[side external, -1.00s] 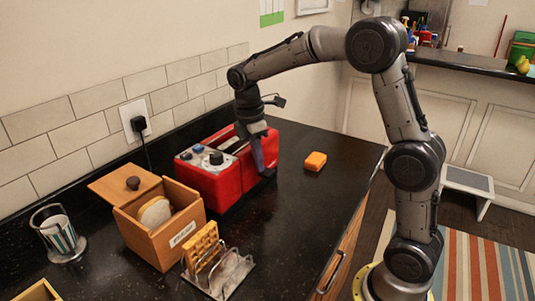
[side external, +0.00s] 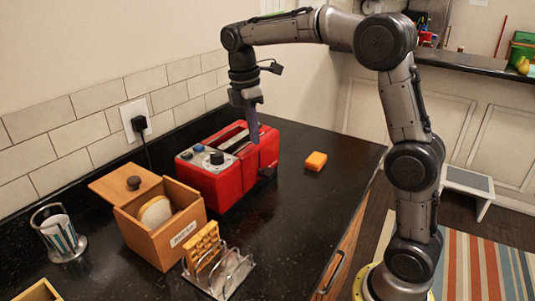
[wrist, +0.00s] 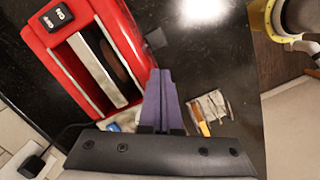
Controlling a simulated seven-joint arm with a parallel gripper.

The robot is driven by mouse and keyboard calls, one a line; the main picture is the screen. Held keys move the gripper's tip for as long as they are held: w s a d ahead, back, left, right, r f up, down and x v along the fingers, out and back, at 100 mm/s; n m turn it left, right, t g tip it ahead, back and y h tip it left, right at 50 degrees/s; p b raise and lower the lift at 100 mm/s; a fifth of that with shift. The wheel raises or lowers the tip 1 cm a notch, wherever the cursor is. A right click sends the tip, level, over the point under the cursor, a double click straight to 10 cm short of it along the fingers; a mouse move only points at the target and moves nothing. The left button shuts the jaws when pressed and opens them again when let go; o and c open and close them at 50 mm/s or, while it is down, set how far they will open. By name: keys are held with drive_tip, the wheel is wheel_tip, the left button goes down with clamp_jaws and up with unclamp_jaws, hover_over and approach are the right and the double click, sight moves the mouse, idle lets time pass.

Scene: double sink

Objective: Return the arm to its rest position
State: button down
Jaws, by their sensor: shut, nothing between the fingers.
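My gripper (side external: 254,138) is raised above the black counter, fingers pointing down. It stands over the front edge of the red toaster (side external: 228,188), apart from it as far as I can tell. In the wrist view the shut, empty fingers (wrist: 160,75) show beside the toaster (wrist: 38,42), whose long slot is visible. My arm reaches across from its base at the right, with the elbow bent high.
An orange block (side external: 316,161) lies right of the toaster. A wooden box (side external: 170,246) with bread, a rack (side external: 240,275) with a waffle and a cup in a holder (side external: 58,239) stand nearer. The counter's right part is mostly clear.

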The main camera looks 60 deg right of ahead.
drive_tip(key=s+a+r+m+t, duration=0.1)
drive_tip(key=s+a+r+t, duration=0.15)
drive_tip(key=s, duration=0.45)
drive_tip(key=s+a+r+t, duration=0.1)
drive_tip(key=s+r, duration=0.3)
drive_tip(key=s, duration=0.2)
drive_tip(key=s+a+f+m+t+y, duration=0.1)
drive_tip(key=s+a+f+m+t, duration=0.2)
drive_tip(key=s+f+m, duration=0.6)
drive_tip(key=shift+s+f+m, duration=0.3)
drive_tip(key=shift+s+m, duration=0.5)
